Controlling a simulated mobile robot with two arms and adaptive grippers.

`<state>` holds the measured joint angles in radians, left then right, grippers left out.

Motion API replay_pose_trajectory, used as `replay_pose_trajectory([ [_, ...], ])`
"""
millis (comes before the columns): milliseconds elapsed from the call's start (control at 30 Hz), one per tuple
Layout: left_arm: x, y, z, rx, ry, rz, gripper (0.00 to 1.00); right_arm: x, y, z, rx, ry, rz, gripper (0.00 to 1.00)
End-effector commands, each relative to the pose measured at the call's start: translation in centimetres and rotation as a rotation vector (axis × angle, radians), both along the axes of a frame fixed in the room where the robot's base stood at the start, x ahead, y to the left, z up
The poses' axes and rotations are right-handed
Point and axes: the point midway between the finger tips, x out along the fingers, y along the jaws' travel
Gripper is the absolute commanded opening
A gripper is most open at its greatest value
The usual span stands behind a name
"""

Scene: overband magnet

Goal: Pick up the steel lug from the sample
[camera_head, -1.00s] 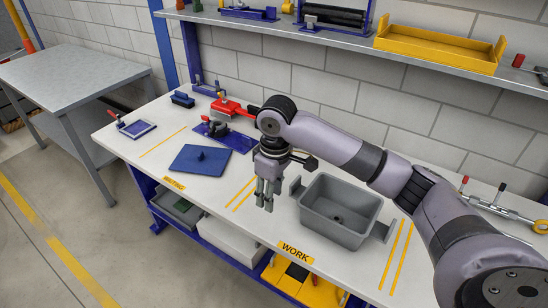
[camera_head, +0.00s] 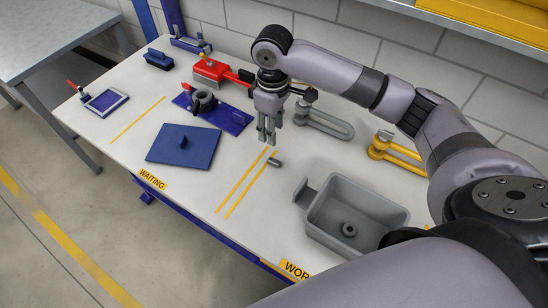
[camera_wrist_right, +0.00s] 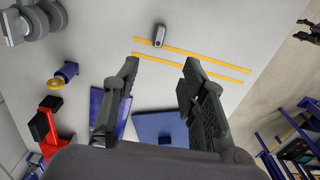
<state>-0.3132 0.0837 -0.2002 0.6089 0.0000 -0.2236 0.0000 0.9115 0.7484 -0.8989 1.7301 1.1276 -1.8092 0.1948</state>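A small grey steel lug (camera_head: 274,162) lies on the white bench top beside the far end of the paired yellow lines. In the right wrist view the lug (camera_wrist_right: 159,35) is a short rounded piece with a dark end, near the top, apart from the fingers. My right gripper (camera_head: 267,138) points down, just behind the lug in the head view, and appears above the bench. In the wrist view its two fingers (camera_wrist_right: 161,72) are spread with nothing between them. My left gripper is not in view.
A grey bin (camera_head: 313,208) with a dark ring-like piece inside stands at front right. A blue plate (camera_head: 183,146) lies left of the lines, with a blue-based fixture (camera_head: 225,115) and red block (camera_head: 211,72) behind. Grey (camera_head: 325,122) and yellow (camera_head: 398,150) looped parts lie to the right.

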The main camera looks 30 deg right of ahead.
Motion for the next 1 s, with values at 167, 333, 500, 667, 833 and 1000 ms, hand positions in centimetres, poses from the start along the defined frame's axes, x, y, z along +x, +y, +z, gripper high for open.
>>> replay_pose_trajectory([
  [167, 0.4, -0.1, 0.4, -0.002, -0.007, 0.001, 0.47, -0.1, 0.0, -4.0, 0.000, 0.004, 0.000, 0.39],
  [333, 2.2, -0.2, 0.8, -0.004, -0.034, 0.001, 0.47, 0.0, 0.0, -6.8, 0.001, 0.002, 0.000, 0.39],
  [500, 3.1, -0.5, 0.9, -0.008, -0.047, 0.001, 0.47, 0.0, 0.0, -8.0, 0.000, 0.000, 0.002, 0.39],
  [667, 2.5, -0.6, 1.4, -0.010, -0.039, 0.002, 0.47, -0.1, 0.0, -9.6, -0.001, 0.003, 0.001, 0.39],
  [833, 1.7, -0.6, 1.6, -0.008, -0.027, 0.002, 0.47, 0.0, 0.0, -12.2, 0.000, 0.001, 0.001, 0.39],
  [1000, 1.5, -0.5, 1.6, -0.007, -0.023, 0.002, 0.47, 0.0, 0.0, -13.2, 0.001, -0.001, 0.002, 0.39],
])
